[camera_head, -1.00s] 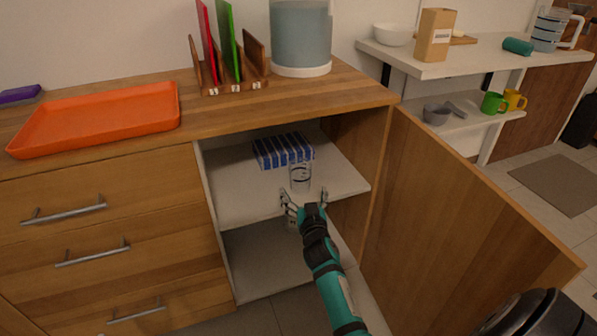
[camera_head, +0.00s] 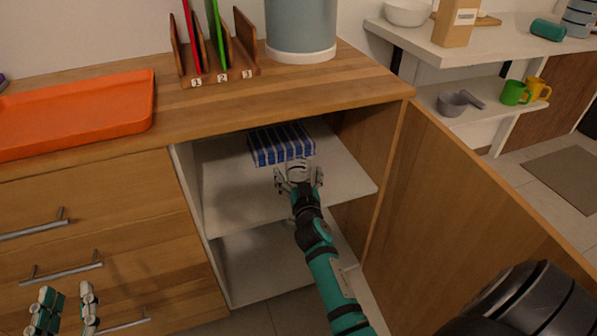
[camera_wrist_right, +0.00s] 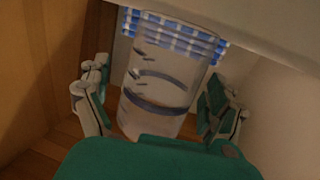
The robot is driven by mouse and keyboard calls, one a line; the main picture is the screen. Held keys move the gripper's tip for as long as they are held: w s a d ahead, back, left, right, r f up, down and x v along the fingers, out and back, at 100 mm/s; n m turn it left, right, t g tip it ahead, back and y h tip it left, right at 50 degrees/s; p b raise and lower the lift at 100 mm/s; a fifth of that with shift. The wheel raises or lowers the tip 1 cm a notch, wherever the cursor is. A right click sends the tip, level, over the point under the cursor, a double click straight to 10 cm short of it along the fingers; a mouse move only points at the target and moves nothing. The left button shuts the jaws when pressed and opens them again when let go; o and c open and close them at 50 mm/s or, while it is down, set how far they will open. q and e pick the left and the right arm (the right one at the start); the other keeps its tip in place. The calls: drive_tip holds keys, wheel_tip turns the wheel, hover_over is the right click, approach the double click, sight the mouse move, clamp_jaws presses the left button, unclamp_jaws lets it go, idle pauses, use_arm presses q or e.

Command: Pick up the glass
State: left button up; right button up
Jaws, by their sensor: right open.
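The glass (camera_head: 298,168) is a clear cup with dark bands, upright on the upper shelf inside the open cabinet. In the right wrist view the glass (camera_wrist_right: 160,85) stands between the spread fingers of my right gripper (camera_wrist_right: 160,110). In the head view my right gripper (camera_head: 298,182) reaches into the cabinet with its fingers open on both sides of the glass, and partly hides it. I cannot tell whether any finger touches the glass. My left gripper (camera_head: 65,308) shows at the lower left in front of the drawers, its two fingers apart with nothing visible between them.
The cabinet door (camera_head: 480,210) stands open at the right. An orange tray (camera_head: 75,120) and a wooden rack (camera_head: 213,75) with boards are on the countertop.

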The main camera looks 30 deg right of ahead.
drive_tip(key=shift+s+r, duration=0.1)
drive_tip(key=shift+c, duration=0.5)
drive_tip(key=c, duration=1.3)
drive_tip(key=shift+r, duration=0.15)
